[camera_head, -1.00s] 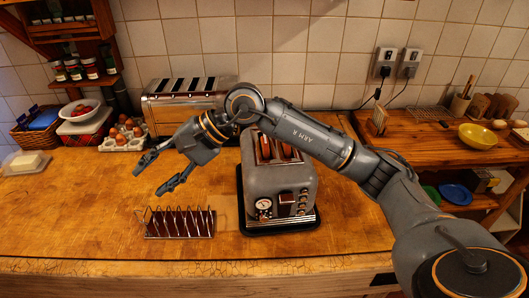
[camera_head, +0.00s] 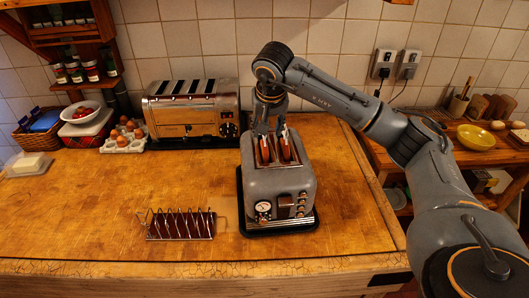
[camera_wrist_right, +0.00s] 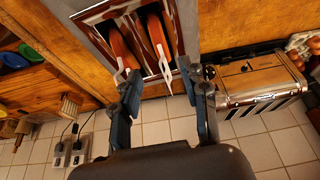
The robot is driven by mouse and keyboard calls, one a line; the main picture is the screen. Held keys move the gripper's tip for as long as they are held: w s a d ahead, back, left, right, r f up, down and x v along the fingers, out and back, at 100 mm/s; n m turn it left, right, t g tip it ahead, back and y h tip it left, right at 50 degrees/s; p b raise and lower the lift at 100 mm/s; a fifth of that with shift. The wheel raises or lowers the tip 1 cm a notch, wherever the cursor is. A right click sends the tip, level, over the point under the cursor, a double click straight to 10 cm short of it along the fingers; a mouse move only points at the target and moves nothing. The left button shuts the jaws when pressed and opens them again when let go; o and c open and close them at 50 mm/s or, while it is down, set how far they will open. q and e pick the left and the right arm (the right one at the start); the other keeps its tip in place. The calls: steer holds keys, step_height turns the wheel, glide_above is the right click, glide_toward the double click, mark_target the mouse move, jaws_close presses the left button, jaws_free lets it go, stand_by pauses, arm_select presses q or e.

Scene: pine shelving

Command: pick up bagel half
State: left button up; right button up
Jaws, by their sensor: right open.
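Two brown bagel halves stand upright in the slots of the grey toaster (camera_head: 278,190): a left one (camera_head: 265,152) and a right one (camera_head: 285,150) in the head view. My right gripper (camera_head: 270,132) points down over the toaster top, open, its fingers on either side of the slots. I cannot tell whether a finger touches either half. My left gripper is not in view.
A long silver toaster (camera_head: 190,112) and an egg tray (camera_head: 123,140) stand behind to the left. The wooden counter (camera_head: 90,215) is clear at front left.

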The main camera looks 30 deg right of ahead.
mark_target(264, 143)
steer(key=p+x, duration=0.2)
steer(key=x, duration=0.1)
steer(key=p+x, duration=0.1)
steer(key=x, duration=0.1)
steer(key=shift+a+f, duration=0.25)
steer(key=shift+w+d+f, duration=0.1)
steer(key=shift+w+f, duration=0.05)
steer(key=shift+f, duration=0.05)
jaws_close()
